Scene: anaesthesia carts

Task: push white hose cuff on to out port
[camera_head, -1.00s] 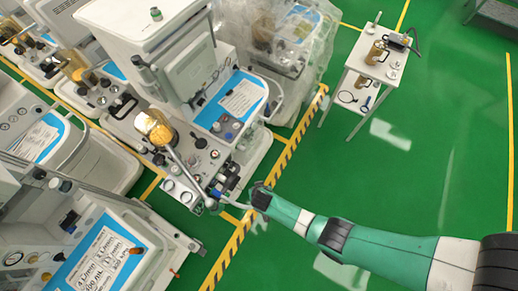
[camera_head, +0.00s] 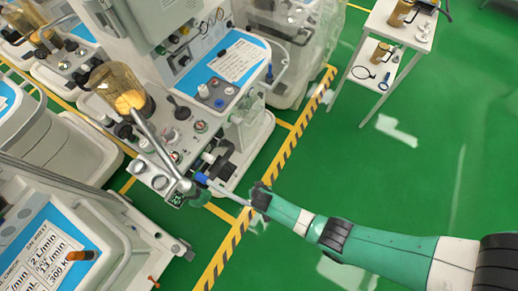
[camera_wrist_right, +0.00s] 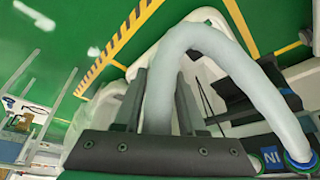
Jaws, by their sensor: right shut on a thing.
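My right gripper (camera_wrist_right: 160,80) is shut on a pale hose (camera_wrist_right: 205,40), one finger on each side of it. The hose arches up and right from the fingers to a blue cuff (camera_wrist_right: 297,163), beside a blue label reading IN. In the head view the right gripper (camera_head: 258,197) is at the cart's front corner, with the hose (camera_head: 226,190) running left to the blue cuff (camera_head: 201,178). I cannot make out the white cuff; the lower hose is hidden by the gripper. I cannot pick out the out port. My left gripper is not in view.
The anaesthesia cart (camera_head: 190,70) bears a glass canister (camera_head: 122,90) and a slanted metal tube (camera_head: 153,137). Another cart (camera_head: 75,245) stands at the lower left. A white side table (camera_head: 400,30) is at the upper right. Green floor lies open right of the striped line (camera_head: 283,155).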

